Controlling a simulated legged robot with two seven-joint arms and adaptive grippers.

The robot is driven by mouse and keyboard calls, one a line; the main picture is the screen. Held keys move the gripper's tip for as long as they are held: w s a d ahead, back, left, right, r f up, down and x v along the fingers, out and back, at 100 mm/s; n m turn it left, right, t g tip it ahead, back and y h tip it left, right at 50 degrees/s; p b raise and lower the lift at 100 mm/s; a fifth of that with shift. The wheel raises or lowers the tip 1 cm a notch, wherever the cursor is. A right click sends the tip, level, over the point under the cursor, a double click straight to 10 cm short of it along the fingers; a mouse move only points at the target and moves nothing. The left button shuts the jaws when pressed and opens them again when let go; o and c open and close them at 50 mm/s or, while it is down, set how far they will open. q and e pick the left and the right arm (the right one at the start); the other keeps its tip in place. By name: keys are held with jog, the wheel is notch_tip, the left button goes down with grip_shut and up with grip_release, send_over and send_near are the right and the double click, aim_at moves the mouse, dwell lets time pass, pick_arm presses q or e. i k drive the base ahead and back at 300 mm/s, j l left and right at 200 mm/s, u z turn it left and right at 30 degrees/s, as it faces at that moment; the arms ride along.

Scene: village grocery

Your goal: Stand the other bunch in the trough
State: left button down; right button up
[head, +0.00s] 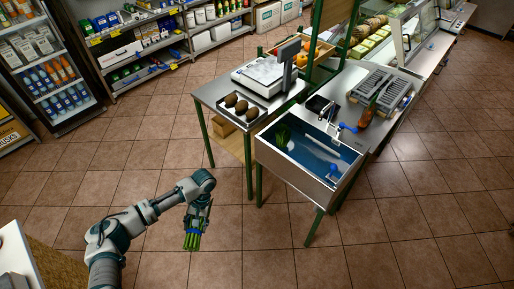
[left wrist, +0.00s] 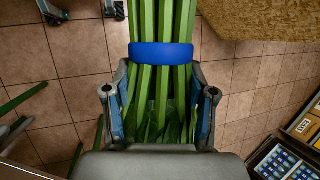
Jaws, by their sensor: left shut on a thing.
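My left gripper (head: 194,226) is shut on a bunch of green stalks (head: 192,241) and holds it in the air above the floor, left of the trough and apart from it. In the left wrist view the bunch (left wrist: 162,22) has a blue band (left wrist: 161,56) around it, and the fingers of the left gripper (left wrist: 161,105) sit on both sides of the stalks. The steel trough (head: 291,176) has a blue inside. Another green bunch (head: 283,136) is in the trough at its left end. My right gripper is not in view.
A table left of the trough holds a scale (head: 262,76) and a tray of dark brown oval things (head: 242,106). A pale counter (head: 14,250) stands at lower left. The tiled floor between is clear.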

aim_at(321, 169)
jog(key=i+j+u, duration=0.25)
jog(key=i+u, duration=0.25)
jog(key=i, duration=0.15)
jog(key=i+j+z, duration=0.1)
jog(key=i+z, duration=0.15)
jog(key=z, duration=0.25)
jog(key=i+j+z, duration=0.15)
jog(key=z, duration=0.35)
jog(key=i+j+z, duration=0.1)
jog(key=z, duration=0.4)
jog(key=j+z, duration=0.15)
jog(key=z, duration=0.35)
jog(key=i+j+z, duration=0.1)
jog(key=z, duration=0.35)
jog(key=j+z, duration=0.3)
jog(key=z, duration=0.2)
